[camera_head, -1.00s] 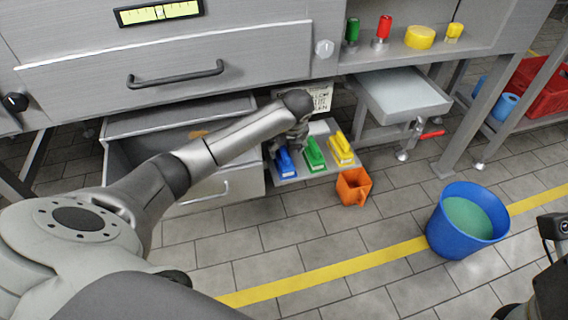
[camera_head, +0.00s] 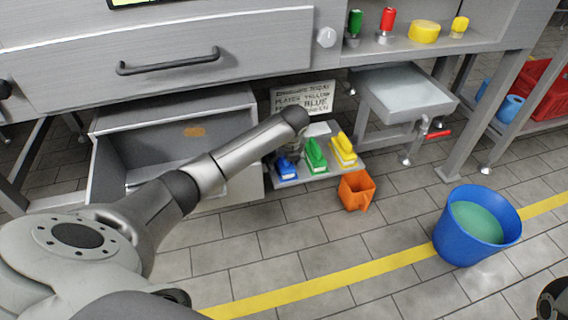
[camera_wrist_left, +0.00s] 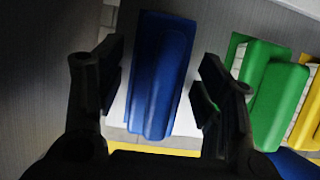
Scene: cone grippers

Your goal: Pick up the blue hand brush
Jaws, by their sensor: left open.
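The blue hand brush (camera_head: 286,167) lies at the left end of a low shelf, beside a green brush (camera_head: 316,156) and a yellow brush (camera_head: 343,150). In the left wrist view the blue brush (camera_wrist_left: 160,75) lies lengthwise between the two open fingers of my left gripper (camera_wrist_left: 158,90), with a gap visible on each side. The green brush (camera_wrist_left: 272,95) is just right of the right finger. In the head view my left forearm reaches over the shelf and its wrist hides most of the gripper. My right gripper is not clearly visible.
An open drawer (camera_head: 228,106) is left of the shelf. An orange container (camera_head: 356,191) stands on the floor in front of it. A blue bucket (camera_head: 440,241) with greenish contents is at right. A sign (camera_head: 318,92) stands behind the brushes. The tiled floor between is mostly clear.

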